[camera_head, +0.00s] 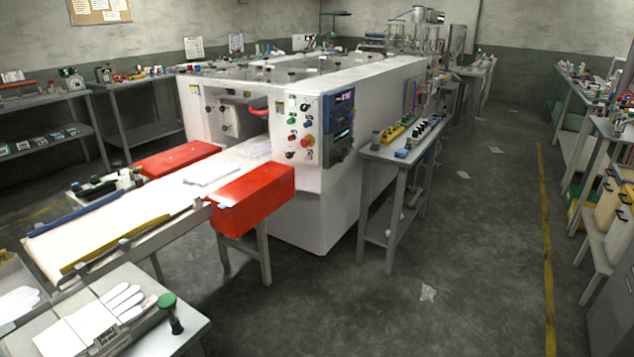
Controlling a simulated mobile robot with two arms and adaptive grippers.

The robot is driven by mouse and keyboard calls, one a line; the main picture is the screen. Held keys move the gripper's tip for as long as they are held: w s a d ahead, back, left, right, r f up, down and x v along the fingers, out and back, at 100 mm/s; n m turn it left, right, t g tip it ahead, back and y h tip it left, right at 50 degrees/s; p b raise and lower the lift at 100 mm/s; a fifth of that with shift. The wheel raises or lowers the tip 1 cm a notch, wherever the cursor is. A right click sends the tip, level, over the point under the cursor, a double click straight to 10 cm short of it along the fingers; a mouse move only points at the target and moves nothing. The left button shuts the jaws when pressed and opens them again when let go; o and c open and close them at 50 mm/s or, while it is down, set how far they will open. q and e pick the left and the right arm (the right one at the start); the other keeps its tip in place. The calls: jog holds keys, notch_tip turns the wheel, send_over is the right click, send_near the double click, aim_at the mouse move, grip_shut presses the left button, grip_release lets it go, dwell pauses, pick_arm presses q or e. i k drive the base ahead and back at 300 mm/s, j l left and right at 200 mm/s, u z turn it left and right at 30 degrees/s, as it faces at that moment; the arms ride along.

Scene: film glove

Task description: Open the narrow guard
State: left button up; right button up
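A large white machine (330,105) stands in the middle, with a conveyor (120,215) running out of its front opening to the lower left. A red box-shaped cover (252,198) sits on the near side of the conveyor by the opening. A second red cover (176,160) sits on the far side and looks lower and flatter. I cannot tell which part is the narrow guard. A small red handle-like piece (259,106) shows at the opening. Neither of my grippers is in view.
A control panel (339,125) is on the machine's front corner. A grey side table (400,150) with small parts stands right of it. A glove table (120,310) is at the lower left. Open floor (460,240) lies to the right, with a few white scraps.

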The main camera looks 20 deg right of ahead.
aim_at(229, 194)
jog(key=z, duration=0.25)
jog(key=u, duration=0.5)
jog(key=i+l+u, duration=0.15)
jog(key=l+u, duration=0.2)
jog(key=i+l+u, duration=0.1)
jog(key=l+u, duration=0.65)
jog(key=i+j, duration=0.05)
jog(key=j, duration=0.05)
